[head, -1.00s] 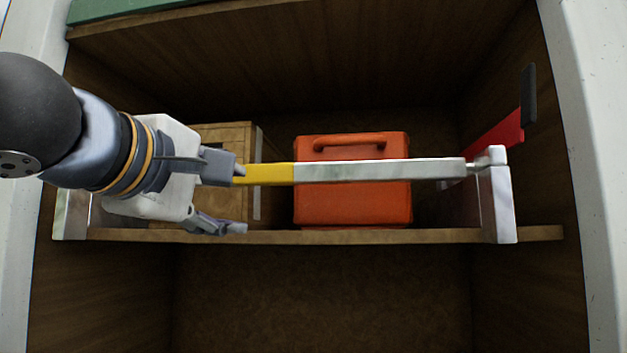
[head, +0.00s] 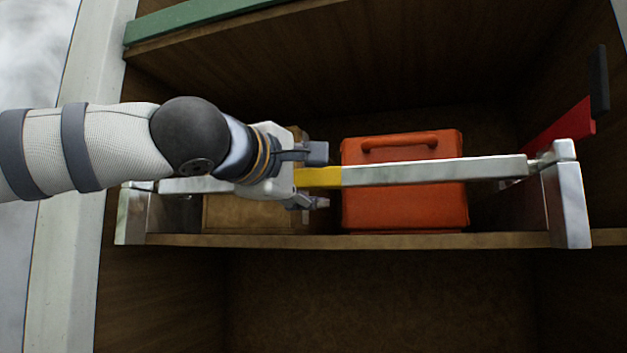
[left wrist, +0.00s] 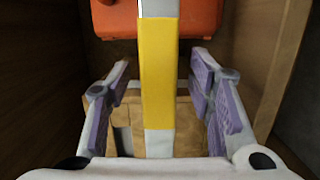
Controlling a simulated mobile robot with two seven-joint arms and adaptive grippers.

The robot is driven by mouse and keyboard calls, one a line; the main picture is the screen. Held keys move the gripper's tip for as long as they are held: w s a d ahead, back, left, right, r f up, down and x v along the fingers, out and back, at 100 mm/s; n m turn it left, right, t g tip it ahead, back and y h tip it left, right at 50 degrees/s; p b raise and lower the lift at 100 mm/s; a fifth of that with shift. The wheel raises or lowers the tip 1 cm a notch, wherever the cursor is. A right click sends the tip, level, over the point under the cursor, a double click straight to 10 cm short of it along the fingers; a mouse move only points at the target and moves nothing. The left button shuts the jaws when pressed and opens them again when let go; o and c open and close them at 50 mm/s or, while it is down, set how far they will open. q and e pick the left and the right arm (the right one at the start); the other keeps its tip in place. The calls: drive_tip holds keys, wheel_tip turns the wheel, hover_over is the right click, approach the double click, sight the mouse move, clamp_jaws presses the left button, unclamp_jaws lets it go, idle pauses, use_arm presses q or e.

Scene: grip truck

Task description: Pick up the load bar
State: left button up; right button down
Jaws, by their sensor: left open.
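The load bar (head: 430,171) is a long silver bar with a yellow section (head: 318,178). It spans the front of a shelf, with a bracket at each end. My left gripper (head: 318,178) is at the yellow section, its fingers above and below the bar in the head view. In the left wrist view the yellow section (left wrist: 158,75) runs between the two open fingers (left wrist: 160,95), with a gap on each side. My gripper's palm hides part of the bar. My right gripper is not in view.
Behind the bar, an orange case (head: 404,205) with a handle and a wooden crate (head: 245,214) stand on the shelf (head: 400,240). A red tool with a black handle (head: 560,125) is at the right. Shelf walls close in both sides.

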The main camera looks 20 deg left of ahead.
use_arm(q)
drive_tip(key=shift+s, duration=0.15)
clamp_jaws()
drive_tip(key=shift+r, duration=0.15)
